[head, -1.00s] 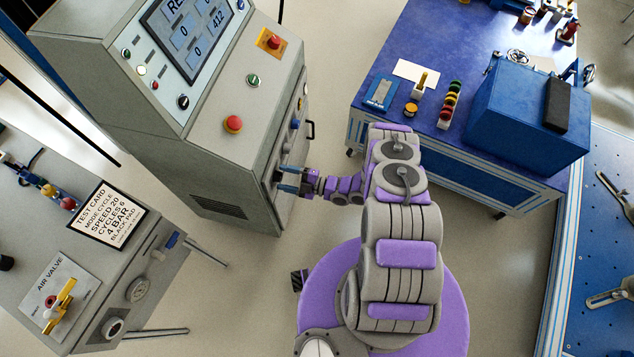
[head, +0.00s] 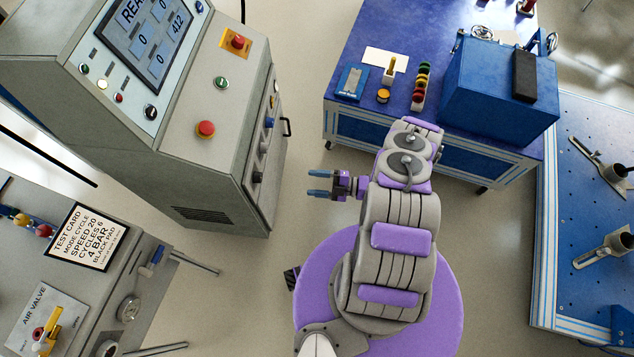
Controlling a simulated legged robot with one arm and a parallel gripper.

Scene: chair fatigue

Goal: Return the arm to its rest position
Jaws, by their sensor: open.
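My gripper (head: 319,184) is in the middle of the head view, at the end of my purple and grey arm. Its two blue fingers are apart, point left and hold nothing. Bare floor shows around the fingers. The gripper is apart from the grey control cabinet (head: 225,160) to its left, with a gap between the fingertips and the cabinet's side. The arm is folded close over my purple round base, and its upper links hide part of the forearm.
A blue table (head: 350,55) with a blue box (head: 485,90) stands at the upper right. A grey bench with an air valve panel (head: 38,310) and a test card (head: 87,236) is at the lower left. A perforated blue table (head: 565,270) is at the right. Floor between is free.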

